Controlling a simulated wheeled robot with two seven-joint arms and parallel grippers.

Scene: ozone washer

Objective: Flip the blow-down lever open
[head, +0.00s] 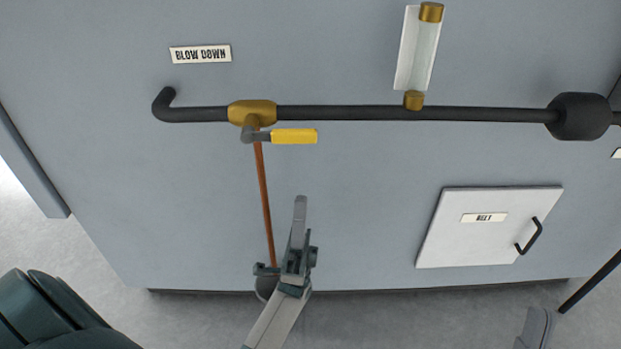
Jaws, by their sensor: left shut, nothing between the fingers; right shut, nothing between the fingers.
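The blow-down lever has a yellow handle (294,136) on a short dark arm. It points right, roughly parallel to the dark pipe (360,113) just above it. It joins a brass valve (252,112), from which a thin copper tube (265,205) runs down. The BLOW DOWN label (201,54) is above left. My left gripper (300,203) is shut and empty, pointing up below the handle with a clear gap in the picture. Its depth from the panel is hard to judge. My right gripper (538,325) shows only partly at the bottom right edge, shut and far from the lever.
A sight glass (418,50) rises from the pipe. A dark fitting (579,117) is at far right. A white BELT door (455,235) with a black handle (528,236) is lower right. The tube's lower end is partly hidden behind my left gripper. The panel around the handle is bare.

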